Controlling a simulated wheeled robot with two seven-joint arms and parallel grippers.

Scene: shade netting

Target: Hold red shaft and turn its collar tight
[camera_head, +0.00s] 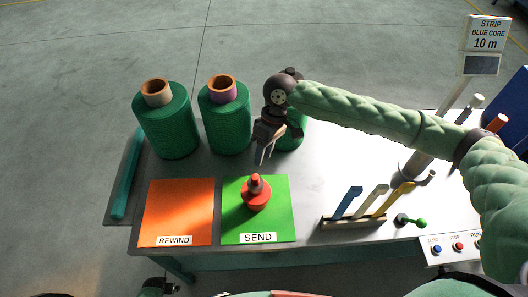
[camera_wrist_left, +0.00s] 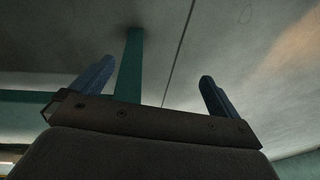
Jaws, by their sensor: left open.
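A red shaft (camera_head: 254,182) stands upright on the green SEND mat (camera_head: 281,225), with a wide red collar (camera_head: 257,200) around its lower part. My right gripper (camera_head: 264,157) hangs just above and behind the red shaft, pointing down. Its two fingers look parted with nothing between them, and it does not touch the shaft. My left gripper (camera_wrist_left: 158,90) is open and empty in the left wrist view, with its blue fingers wide apart. That view shows floor and teal frame bars, and no red shaft.
An orange REWIND mat (camera_head: 180,205) lies left of the green one. Green netting rolls (camera_head: 166,125) stand along the back; one is partly behind my right gripper. A rack of coloured tools (camera_head: 352,222), a green-knobbed piece (camera_head: 411,221) and a button panel (camera_head: 455,248) are at the right.

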